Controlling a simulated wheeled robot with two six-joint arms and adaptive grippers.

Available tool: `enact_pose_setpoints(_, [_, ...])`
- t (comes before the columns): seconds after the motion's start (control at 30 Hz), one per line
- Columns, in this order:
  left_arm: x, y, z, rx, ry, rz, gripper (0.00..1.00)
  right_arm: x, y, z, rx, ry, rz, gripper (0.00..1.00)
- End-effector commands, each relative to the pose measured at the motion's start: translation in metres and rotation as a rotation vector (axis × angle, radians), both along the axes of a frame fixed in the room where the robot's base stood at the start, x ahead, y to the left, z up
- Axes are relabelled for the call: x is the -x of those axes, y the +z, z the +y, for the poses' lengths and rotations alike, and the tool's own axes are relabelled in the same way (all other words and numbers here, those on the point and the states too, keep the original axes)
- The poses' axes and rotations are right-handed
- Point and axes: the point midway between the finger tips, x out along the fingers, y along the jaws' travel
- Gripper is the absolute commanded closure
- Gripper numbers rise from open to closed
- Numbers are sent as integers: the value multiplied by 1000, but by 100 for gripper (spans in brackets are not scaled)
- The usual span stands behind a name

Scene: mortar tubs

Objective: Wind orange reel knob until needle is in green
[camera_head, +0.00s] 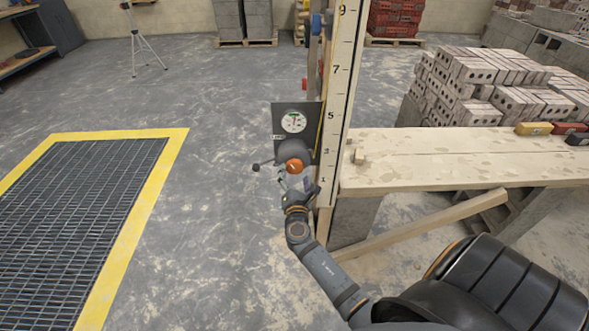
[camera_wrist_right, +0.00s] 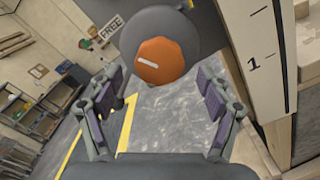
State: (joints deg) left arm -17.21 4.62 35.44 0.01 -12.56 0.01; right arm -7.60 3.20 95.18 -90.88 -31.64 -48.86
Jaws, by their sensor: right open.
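The orange knob (camera_head: 294,166) sits on the front of a dark grey round reel (camera_head: 294,150), beside the numbered staff. In the right wrist view the orange knob (camera_wrist_right: 160,62) faces me, with a pale mark on its face. A white dial gauge (camera_head: 293,121) with a green patch is on a dark plate above the reel; its needle is too small to read surely. My right gripper (camera_head: 299,187) is open just below and in front of the knob. In the wrist view its fingers (camera_wrist_right: 160,82) stand apart on either side of the knob, not touching it. My left gripper is out of view.
A small lever with a dark ball end (camera_head: 256,167) sticks out left of the reel; a "FREE" label (camera_wrist_right: 109,29) shows near it. The numbered staff (camera_head: 339,100) and plank bench (camera_head: 430,158) stand close on the right. Floor at left is clear around the yellow-edged grate (camera_head: 180,150).

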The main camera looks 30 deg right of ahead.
Motion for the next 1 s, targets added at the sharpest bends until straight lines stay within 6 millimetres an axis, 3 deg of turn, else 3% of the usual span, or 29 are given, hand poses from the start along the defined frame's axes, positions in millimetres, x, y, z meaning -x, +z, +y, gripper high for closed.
enact_pose_setpoints(0.2, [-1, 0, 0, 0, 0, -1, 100, 46, -1, 28, -4, -2, 2, 21])
enact_pose_setpoints(0.4, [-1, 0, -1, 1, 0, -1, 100, 68, 0, 41, -3, -1, 1, 21])
enact_pose_setpoints(1.0, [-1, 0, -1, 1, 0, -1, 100, 70, 0, 42, -1, -1, 0, 21])
